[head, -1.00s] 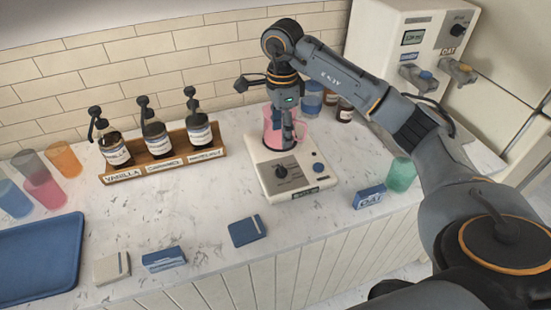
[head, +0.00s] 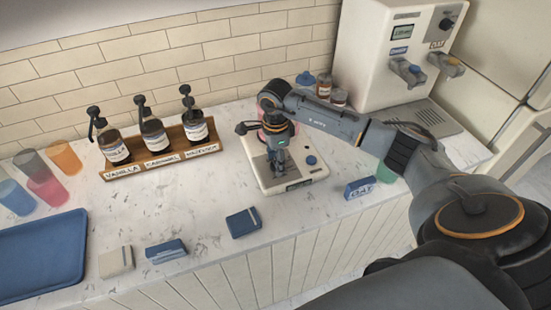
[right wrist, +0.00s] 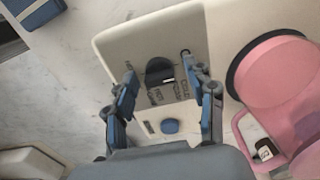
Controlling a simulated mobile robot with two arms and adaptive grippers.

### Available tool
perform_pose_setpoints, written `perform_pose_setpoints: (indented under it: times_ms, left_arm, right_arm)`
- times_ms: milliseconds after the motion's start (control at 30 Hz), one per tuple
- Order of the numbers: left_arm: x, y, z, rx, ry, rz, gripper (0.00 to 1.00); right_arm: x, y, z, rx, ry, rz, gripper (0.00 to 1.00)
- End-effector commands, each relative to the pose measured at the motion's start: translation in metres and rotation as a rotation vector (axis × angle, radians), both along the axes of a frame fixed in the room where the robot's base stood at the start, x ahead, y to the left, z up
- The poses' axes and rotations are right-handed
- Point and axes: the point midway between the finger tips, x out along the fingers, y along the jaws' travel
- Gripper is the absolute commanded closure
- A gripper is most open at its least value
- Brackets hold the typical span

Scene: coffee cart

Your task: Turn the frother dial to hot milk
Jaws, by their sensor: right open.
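The frother (head: 310,178) is a cream box with a grey dial panel on the counter. Its dial (right wrist: 160,72) is a black knob with a pale pointer mark, seen in the right wrist view between my fingers. My right gripper (head: 278,165) is open over the panel and hides the dial in the head view. In the right wrist view, the right gripper (right wrist: 162,100) has one finger on each side of the knob; I cannot tell whether they touch it. A round blue button (right wrist: 171,126) sits beside the dial. A pink pitcher (right wrist: 275,75) stands on the frother. My left gripper is not in view.
A syrup rack (head: 160,162) with pump bottles stands at the back wall. A blue tray (head: 42,255) and colored cups lie at left. Small boxes, including an OAT box (head: 360,187), sit along the front. A dispenser (head: 385,55) stands at back right.

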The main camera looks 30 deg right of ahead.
Motion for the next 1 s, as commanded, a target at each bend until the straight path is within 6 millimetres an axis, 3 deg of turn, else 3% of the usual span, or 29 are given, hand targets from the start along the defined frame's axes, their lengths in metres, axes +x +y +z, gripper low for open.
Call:
perform_pose_setpoints:
  times_ms: [67, 333, 667, 1000]
  left_arm:
    - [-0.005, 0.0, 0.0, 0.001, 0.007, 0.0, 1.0]
    - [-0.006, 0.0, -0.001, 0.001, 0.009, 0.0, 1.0]
    - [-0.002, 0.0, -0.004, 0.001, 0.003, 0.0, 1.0]
    - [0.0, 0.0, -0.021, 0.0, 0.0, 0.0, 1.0]
  right_arm:
    - [0.0, 0.0, 0.0, 0.0, 0.0, 0.0, 0.45]
    - [0.0, 0.0, 0.0, 0.0, 0.001, 0.0, 1.0]
    - [0.0, 0.0, -0.001, -0.001, 0.001, -0.042, 1.0]
    - [0.0, -0.001, -0.003, -0.001, 0.0, -0.271, 1.0]
